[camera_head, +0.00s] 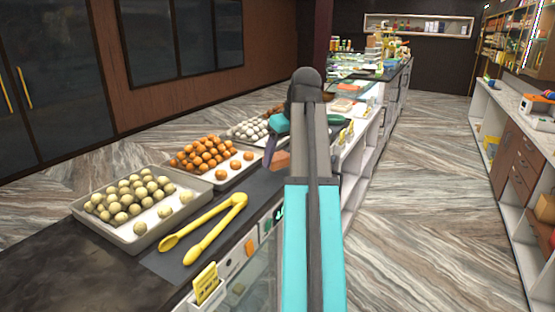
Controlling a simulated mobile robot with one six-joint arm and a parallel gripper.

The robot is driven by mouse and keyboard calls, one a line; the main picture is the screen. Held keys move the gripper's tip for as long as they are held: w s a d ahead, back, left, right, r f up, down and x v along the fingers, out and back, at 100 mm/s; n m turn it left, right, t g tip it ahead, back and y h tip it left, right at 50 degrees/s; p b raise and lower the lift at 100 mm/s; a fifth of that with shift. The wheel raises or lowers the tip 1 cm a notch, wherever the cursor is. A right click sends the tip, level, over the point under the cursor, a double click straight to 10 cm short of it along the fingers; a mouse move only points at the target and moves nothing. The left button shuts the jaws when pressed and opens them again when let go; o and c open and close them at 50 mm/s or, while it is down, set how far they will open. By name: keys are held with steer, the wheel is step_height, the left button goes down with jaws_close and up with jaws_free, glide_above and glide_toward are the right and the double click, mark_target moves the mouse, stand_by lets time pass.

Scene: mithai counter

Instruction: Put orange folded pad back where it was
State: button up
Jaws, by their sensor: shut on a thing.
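The orange folded pad (282,160) is a small flat orange block right of the tray of orange sweets, partly hidden by my arm. My gripper (273,150) points down over the counter with a dark finger at the pad's left side. It is shut on the pad. Whether the pad touches the counter top cannot be told from this view.
Trays of pale sweets (144,238), orange sweets (222,184) and white sweets (231,138) line the dark counter (101,285). Yellow tongs (211,213) lie in front. A yellow sign (207,284) stands at the near edge. Open floor (420,220) lies right.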

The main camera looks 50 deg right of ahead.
mark_target(280, 155)
steer(key=shift+w+d, duration=0.25)
steer(key=shift+w, duration=0.25)
steer(key=shift+w, duration=0.15)
steer(key=shift+w+d+p, duration=0.25)
steer(key=shift+w+p, duration=0.1)
steer(key=shift+w, duration=0.15)
steer(key=shift+s+a+f+p, duration=0.1)
steer(key=shift+f+p, duration=0.35)
steer(key=shift+f, duration=0.5)
steer(key=shift+f+p, duration=0.3)
steer(key=shift+f, duration=0.6)
steer(key=shift+f, duration=0.1)
steer(key=o, duration=0.9)
steer(key=shift+o, duration=0.2)
